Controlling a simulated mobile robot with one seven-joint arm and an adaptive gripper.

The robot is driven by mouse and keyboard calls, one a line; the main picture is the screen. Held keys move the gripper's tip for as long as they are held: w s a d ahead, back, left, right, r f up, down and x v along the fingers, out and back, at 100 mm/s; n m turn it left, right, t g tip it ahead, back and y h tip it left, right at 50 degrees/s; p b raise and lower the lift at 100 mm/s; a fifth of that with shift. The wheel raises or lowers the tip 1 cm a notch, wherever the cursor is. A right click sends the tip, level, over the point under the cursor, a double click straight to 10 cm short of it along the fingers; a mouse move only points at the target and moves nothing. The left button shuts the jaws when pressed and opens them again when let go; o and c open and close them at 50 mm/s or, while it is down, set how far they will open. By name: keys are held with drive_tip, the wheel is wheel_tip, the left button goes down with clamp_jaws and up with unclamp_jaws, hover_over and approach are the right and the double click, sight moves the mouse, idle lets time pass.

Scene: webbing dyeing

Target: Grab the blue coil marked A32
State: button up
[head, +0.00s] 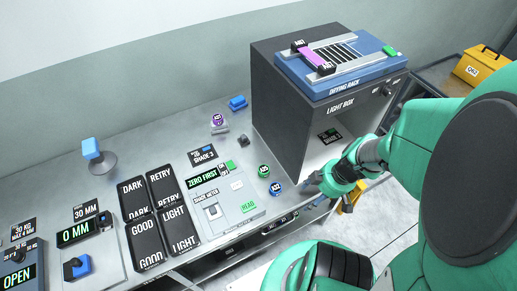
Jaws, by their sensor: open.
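A small blue coil (276,188) with a dark labelled top lies on the grey bench near its front edge; its label is too small to read surely. A similar green coil (263,170) lies just behind it. My gripper (313,183) is at the bench's front edge, to the right of the blue coil and apart from it. It is open and seems to hold nothing; its fingers are small and partly hidden by my wrist.
The shade meter (215,212) stands left of the coils. The dark light box (290,110), with the drying rack (340,62) on top, rises behind my gripper. Black sorting trays (160,215) and a purple coil (218,120) are farther left.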

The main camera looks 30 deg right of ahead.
drive_tip(key=shift+w+a, duration=0.1)
drive_tip(key=shift+w, duration=0.05)
hover_over(276, 187)
drive_tip(key=s+d, duration=0.1)
drive_tip(key=s, duration=0.1)
drive_tip(key=shift+d, duration=0.1)
idle(0.7)
drive_tip(key=shift+w, duration=0.15)
drive_tip(key=shift+w+a, duration=0.15)
drive_tip(key=shift+a, duration=0.05)
drive_tip(key=shift+b+x, duration=0.5)
drive_tip(key=shift+x, duration=2)
drive_tip(key=shift+d, duration=0.1)
drive_tip(key=c, duration=1.1)
